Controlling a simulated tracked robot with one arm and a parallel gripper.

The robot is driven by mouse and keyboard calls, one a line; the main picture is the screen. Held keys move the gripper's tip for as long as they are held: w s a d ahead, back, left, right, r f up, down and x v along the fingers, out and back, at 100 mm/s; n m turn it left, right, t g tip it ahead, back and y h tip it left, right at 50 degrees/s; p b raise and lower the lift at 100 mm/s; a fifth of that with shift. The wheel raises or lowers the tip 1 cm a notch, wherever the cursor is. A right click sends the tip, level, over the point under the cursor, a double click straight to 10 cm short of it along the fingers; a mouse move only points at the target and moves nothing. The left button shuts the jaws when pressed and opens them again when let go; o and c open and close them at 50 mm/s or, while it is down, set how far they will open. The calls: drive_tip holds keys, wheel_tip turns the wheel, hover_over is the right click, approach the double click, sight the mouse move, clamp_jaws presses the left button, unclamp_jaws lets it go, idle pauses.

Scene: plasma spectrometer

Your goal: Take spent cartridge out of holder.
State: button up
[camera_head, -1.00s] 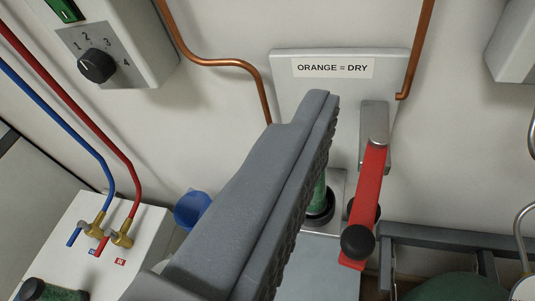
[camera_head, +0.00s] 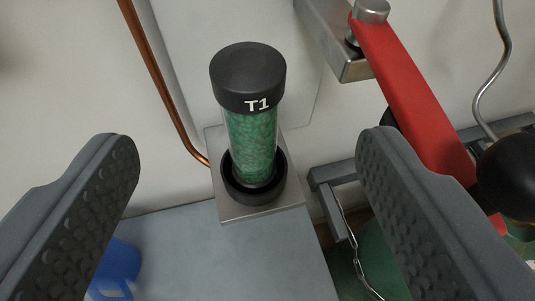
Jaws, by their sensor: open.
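The cartridge (camera_head: 251,135) is a clear tube of green beads with a black cap marked T1. It stands upright in a black round holder (camera_head: 254,192) on a small metal plate at the wall. My gripper (camera_head: 246,142) is open, one finger to the left of the cartridge and one to the right, both nearer the camera. Neither finger appears to touch it. A red lever (camera_head: 415,90) with a black knob (camera_head: 511,177) is at the right, swung aside from the cartridge's top.
A copper pipe (camera_head: 163,85) runs down the wall left of the cartridge. A blue object (camera_head: 119,262) sits at the lower left. A grey surface (camera_head: 215,255) lies clear before the holder.

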sight(250, 67)
drive_tip(key=x, duration=0.8)
drive_tip(key=shift+w+f, duration=0.15)
drive_tip(key=shift+w, duration=0.05)
drive_tip(key=shift+f+x, duration=0.25)
drive_tip(key=shift+x, duration=2.4)
drive_tip(key=shift+s, duration=0.15)
clamp_jaws()
